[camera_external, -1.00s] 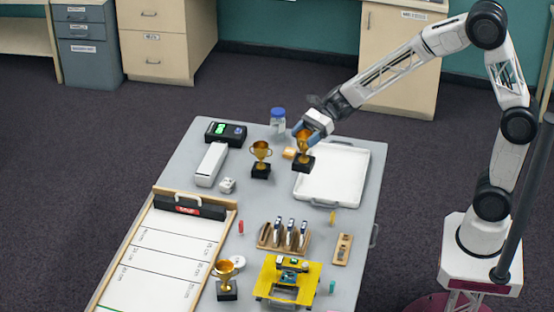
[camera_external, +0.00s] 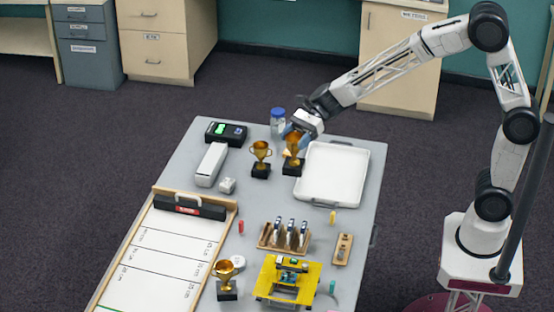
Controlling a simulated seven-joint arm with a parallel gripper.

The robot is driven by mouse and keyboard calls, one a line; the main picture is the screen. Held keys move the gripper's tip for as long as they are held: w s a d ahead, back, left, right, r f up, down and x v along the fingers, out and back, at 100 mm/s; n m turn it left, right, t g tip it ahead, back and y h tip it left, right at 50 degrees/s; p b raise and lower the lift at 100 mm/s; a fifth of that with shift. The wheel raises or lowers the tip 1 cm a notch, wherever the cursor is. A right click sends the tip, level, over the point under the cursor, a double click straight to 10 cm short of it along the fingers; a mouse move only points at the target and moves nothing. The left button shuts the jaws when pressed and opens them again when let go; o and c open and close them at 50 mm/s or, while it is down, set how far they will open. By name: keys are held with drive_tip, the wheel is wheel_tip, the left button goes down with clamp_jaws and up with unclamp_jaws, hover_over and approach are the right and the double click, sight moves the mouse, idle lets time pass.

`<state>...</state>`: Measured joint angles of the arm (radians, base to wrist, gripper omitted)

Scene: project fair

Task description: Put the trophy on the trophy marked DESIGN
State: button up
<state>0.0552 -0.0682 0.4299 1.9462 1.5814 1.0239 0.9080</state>
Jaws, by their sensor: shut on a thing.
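My gripper (camera_external: 293,136) is shut on a gold trophy with a black base (camera_external: 293,168), near the back of the table. This trophy is upright, beside the left edge of the white tray; I cannot tell whether its base touches the table. A second gold trophy (camera_external: 261,151) on a black base stands just to its left, with a small gap. A third gold trophy (camera_external: 225,275) stands at the front, left of the yellow stand. No DESIGN marking can be read on any trophy in this view.
The white tray (camera_external: 312,191) is empty. A blue-lidded jar (camera_external: 278,120) stands behind my gripper. A black device (camera_external: 226,132) and a white long box (camera_external: 211,164) are at the left. A pen rack (camera_external: 284,237) and yellow stand (camera_external: 287,281) are in front.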

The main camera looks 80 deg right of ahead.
drive_tip(key=s+a+n+g+y, duration=0.15)
drive_tip(key=a+n+g, duration=0.35)
drive_tip(key=a, duration=2.5)
drive_tip(key=shift+w+f, duration=0.15)
drive_tip(key=shift+f, duration=1.15)
drive_tip(key=shift+w+f, duration=0.15)
drive_tip(key=shift+f, duration=1.1)
drive_tip(key=shift+w, duration=0.1)
drive_tip(key=w+a+f, duration=0.1)
drive_tip(key=w+a, duration=0.6)
drive_tip(key=w, duration=0.6)
drive_tip(key=shift+a+f, duration=0.2)
